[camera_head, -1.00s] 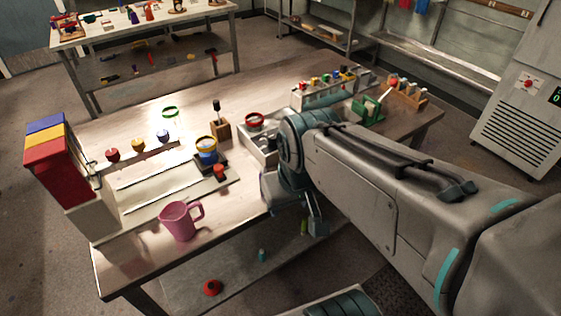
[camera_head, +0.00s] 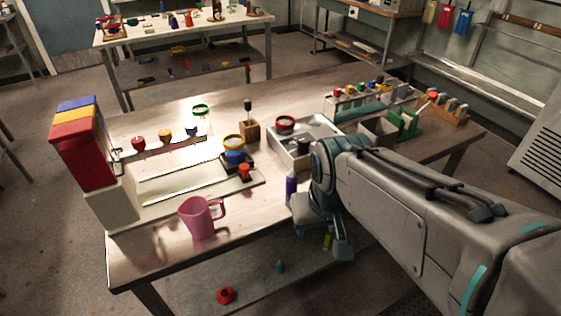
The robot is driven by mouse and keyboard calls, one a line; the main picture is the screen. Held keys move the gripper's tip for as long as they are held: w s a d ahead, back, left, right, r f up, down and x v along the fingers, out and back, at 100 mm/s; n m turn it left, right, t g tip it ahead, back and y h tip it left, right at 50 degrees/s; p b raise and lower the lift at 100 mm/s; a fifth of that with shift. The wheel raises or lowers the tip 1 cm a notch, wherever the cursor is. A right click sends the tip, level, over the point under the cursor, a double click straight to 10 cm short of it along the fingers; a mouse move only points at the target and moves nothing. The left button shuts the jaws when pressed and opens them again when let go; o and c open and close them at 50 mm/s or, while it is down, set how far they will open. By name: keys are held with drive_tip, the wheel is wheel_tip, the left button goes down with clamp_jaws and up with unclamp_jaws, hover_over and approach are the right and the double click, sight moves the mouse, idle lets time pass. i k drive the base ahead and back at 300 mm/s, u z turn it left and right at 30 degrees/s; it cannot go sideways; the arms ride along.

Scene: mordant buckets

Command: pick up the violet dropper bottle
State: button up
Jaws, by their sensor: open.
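The violet dropper bottle (camera_head: 291,186) stands upright near the front edge of the wooden table (camera_head: 150,262). It is a slim dark violet bottle with a paler top. My gripper (camera_head: 322,238) is just right of the bottle in the picture, at the table's front edge, pointing downward. It is open, and I see nothing between its fingers. My arm covers the table area right of the bottle. I cannot tell whether a finger touches the bottle.
A pink mug (camera_head: 198,219) stands left of the bottle. A red, yellow and blue box (camera_head: 83,150) stands at left. A lower shelf (camera_head: 262,288) holds small items.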

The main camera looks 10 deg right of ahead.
sight(292, 180)
drive_tip(key=k, duration=1.3)
drive_tip(key=z, duration=0.8)
drive_tip(key=i, duration=1.3)
drive_tip(key=u, duration=0.25)
